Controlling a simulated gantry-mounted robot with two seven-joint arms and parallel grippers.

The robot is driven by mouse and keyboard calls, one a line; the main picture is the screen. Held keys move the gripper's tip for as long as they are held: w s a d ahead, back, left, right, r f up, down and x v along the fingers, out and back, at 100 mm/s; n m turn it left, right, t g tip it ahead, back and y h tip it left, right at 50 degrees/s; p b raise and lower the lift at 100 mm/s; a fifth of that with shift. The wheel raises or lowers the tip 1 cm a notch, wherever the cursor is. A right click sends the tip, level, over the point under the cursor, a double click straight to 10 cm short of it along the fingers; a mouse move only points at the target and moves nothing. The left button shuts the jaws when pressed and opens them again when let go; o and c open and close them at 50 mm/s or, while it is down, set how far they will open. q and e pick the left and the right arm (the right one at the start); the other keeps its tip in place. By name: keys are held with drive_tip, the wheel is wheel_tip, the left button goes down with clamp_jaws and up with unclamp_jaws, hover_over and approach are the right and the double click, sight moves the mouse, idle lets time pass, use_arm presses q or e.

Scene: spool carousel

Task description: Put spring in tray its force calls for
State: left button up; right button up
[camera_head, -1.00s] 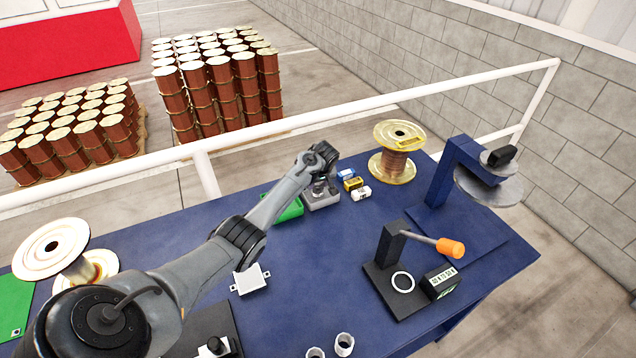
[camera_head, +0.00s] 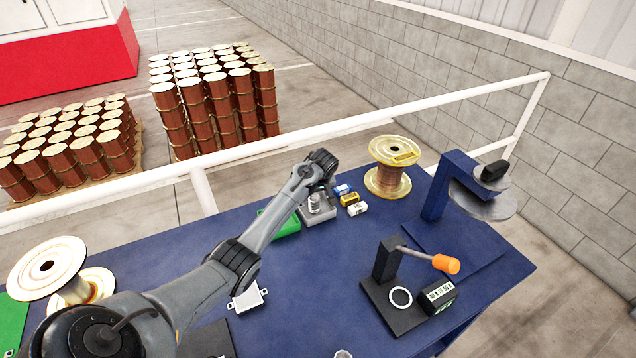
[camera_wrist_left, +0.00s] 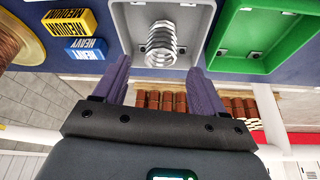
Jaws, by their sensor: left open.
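The silver coil spring (camera_wrist_left: 161,45) stands in the grey tray (camera_wrist_left: 122,32) in the left wrist view. In the head view the spring (camera_head: 315,203) shows in the grey tray (camera_head: 325,219) at the table's far edge. My left gripper (camera_wrist_left: 159,67) is open, its purple fingers apart on either side of the spring's near end in the picture, with nothing between them gripped. In the head view my left wrist hangs above the tray. The green tray (camera_wrist_left: 226,52) is beside the grey one. My right gripper is not seen.
Blue HEAVY (camera_wrist_left: 85,49), yellow MEDIUM (camera_wrist_left: 69,20) and white (camera_head: 358,208) blocks sit beside the grey tray. A copper spool (camera_head: 390,180) stands to their right. A black press with an orange handle (camera_head: 446,264) and a readout block (camera_head: 437,294) is nearer. Mid-table is mostly clear.

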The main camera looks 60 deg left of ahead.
use_arm(q)
drive_tip(key=v, duration=0.7)
idle(0.3)
